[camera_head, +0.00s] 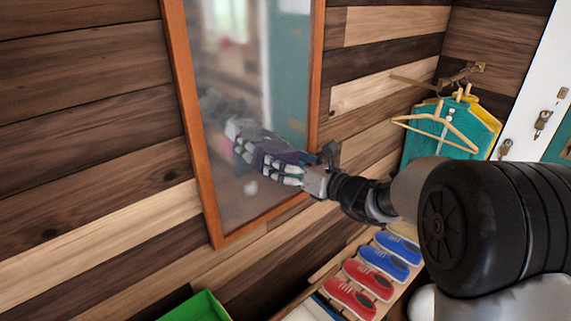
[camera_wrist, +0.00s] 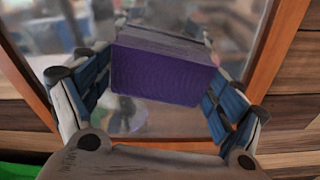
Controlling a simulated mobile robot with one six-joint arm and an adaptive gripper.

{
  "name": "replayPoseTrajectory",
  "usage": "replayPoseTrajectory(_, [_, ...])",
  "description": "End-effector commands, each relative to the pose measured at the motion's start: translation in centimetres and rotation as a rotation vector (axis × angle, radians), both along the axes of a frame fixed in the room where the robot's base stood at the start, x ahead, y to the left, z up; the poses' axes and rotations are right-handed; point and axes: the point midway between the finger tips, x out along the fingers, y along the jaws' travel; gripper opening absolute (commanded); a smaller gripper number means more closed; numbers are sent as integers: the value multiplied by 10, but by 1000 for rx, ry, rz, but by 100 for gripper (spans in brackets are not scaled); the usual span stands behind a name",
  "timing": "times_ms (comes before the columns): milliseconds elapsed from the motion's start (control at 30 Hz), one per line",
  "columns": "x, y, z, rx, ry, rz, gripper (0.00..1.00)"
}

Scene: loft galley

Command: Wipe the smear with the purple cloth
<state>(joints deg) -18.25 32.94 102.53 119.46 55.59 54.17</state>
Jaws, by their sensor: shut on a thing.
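My gripper (camera_head: 248,146) reaches left to the wood-framed mirror (camera_head: 235,60), its fingertips close to the glass. It is shut on the purple cloth (camera_wrist: 165,72), a folded block between the two fingers in the wrist view. Purple also shows between the fingers in the head view (camera_head: 291,157). The mirror glass fills the background behind the cloth in the wrist view (camera_wrist: 245,35). I cannot tell whether the cloth touches the glass. The glass looks hazy with blurred reflections, and I cannot pick out the smear with certainty.
The mirror's orange-brown frame (camera_head: 190,110) hangs on a plank wall (camera_head: 80,120). Wooden hangers (camera_head: 440,125) with teal and yellow garments hang at the right. Red and blue shoes (camera_head: 368,278) stand in a row below. A green bin (camera_head: 195,307) is at the bottom.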

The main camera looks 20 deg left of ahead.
Motion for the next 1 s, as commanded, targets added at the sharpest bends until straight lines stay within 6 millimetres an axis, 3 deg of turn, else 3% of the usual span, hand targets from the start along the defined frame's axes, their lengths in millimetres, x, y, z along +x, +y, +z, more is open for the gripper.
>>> replayPoseTrajectory(200, [-1, -3, 2, 2, -4, -3, 68])
replayPoseTrajectory(700, [-23, -47, 1, 1, -3, -3, 68])
replayPoseTrajectory(1000, [-28, -53, 1, 1, -2, 0, 68])
